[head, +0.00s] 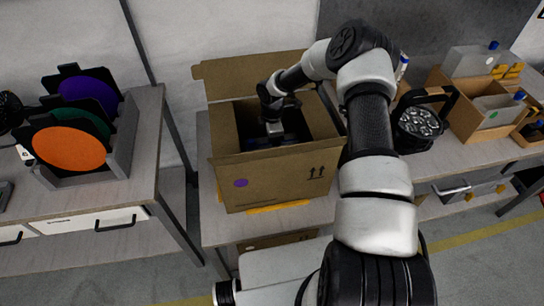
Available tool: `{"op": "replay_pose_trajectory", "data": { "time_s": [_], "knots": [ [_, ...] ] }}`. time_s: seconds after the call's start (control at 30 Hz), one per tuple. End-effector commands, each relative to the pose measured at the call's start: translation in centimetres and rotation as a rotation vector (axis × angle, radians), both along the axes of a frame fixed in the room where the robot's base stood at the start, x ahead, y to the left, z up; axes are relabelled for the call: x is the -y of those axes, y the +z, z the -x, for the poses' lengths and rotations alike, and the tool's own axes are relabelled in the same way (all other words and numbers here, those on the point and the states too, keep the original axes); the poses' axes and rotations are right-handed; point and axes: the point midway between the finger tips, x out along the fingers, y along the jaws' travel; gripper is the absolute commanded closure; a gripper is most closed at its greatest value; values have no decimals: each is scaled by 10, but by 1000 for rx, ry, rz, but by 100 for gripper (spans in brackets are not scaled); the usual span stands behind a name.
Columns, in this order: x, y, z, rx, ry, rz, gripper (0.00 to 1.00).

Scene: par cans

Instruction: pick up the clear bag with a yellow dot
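My arm reaches over the table into an open cardboard box (280,178) with a purple dot on its front. My gripper (274,132) points down inside this box, above or among dark contents. Its fingertips are too small and shaded to tell whether they are open or shut, or on what. I cannot make out a clear bag with a yellow dot; the inside of the box is mostly dark and partly hidden by its front wall and my gripper.
At right, a black lamp (418,122) stands beside a carton (461,96) holding pale containers, one with a green dot (493,115). At left, a grey rack (124,135) holds orange, green and purple discs. A gap separates the left table (100,196) from the middle one.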

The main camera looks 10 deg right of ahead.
Motion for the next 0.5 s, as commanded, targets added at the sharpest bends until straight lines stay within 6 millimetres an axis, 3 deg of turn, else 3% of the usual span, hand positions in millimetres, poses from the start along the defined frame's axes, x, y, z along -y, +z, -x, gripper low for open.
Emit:
{"op": "replay_pose_trajectory", "data": {
  "time_s": [0.27,0.5],
  "knots": [
    [0,-5,0,1,0,0,23],
    [0,-5,0,1,0,0,61]
  ]
}}
